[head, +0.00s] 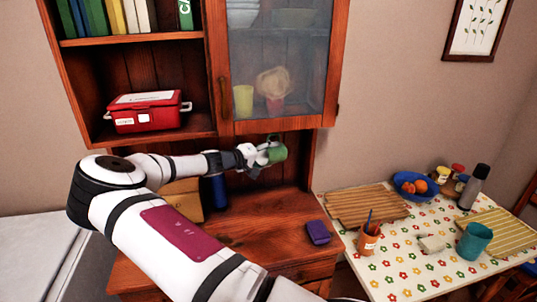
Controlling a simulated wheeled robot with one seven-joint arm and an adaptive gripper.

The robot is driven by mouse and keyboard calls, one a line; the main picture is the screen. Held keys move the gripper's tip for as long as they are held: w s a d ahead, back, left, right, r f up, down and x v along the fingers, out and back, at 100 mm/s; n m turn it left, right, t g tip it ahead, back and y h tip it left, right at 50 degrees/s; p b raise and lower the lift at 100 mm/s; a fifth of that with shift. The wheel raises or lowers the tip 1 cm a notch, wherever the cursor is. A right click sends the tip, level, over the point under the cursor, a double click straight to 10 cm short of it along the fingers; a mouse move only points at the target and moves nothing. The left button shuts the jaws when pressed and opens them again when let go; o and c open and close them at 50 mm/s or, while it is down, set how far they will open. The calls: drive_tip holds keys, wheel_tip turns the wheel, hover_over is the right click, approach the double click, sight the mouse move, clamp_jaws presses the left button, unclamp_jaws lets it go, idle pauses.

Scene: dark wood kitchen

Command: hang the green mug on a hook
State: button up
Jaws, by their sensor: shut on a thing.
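The green mug (278,154) is in the head view, up in the open space under the glass-door cabinet. My gripper (264,153) is shut on the mug and holds it above the wooden counter, on the mug's left side. The mug seems to be tilted on its side; its handle is hard to make out behind the fingers. I cannot make out any hook under the cabinet, and I cannot tell whether the mug touches anything above it.
The cabinet's glass door (275,65) hangs just above the mug. A dark blue cylinder (214,190) and a purple box (318,232) stand on the counter (262,222). At right, a flowered table (400,268) holds a blue bowl (403,181), a teal cup (474,241) and mats.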

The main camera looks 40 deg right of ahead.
idle(0.3)
drive_tip(key=o, duration=1.5)
drive_tip(key=shift+a, duration=0.1)
drive_tip(key=shift+v, duration=3.95)
